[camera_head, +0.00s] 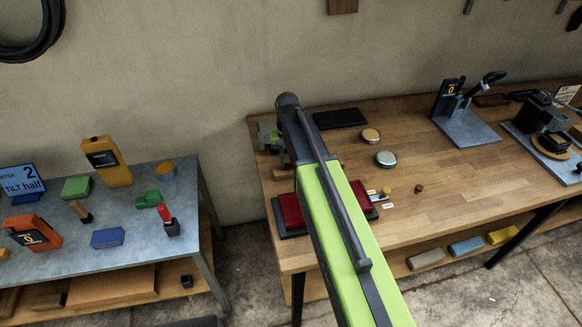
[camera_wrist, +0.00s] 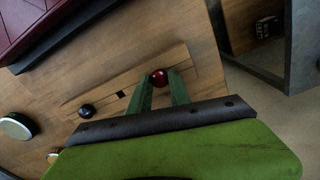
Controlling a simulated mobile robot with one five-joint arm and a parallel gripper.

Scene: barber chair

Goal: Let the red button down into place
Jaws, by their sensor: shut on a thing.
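The red button (camera_wrist: 159,77) is a small round, shiny dark-red piece at the fingertips of my gripper (camera_wrist: 163,85) in the wrist view. The green fingers are shut on it. It is over the right part of a wooden strip (camera_wrist: 104,97) that lies on the wooden table. A round black button (camera_wrist: 86,111) and a small dark square (camera_wrist: 120,95) show farther left on the strip. I cannot tell how high the red button is above the strip. In the head view my arm hides the red button and most of the strip.
A dark red pad on a black base (camera_head: 290,212) lies close to the strip. Two round tins (camera_head: 371,135) (camera_head: 386,159) and a black slab (camera_head: 341,118) are on the table. A grey table (camera_head: 132,226) with several tools stands left, across a gap.

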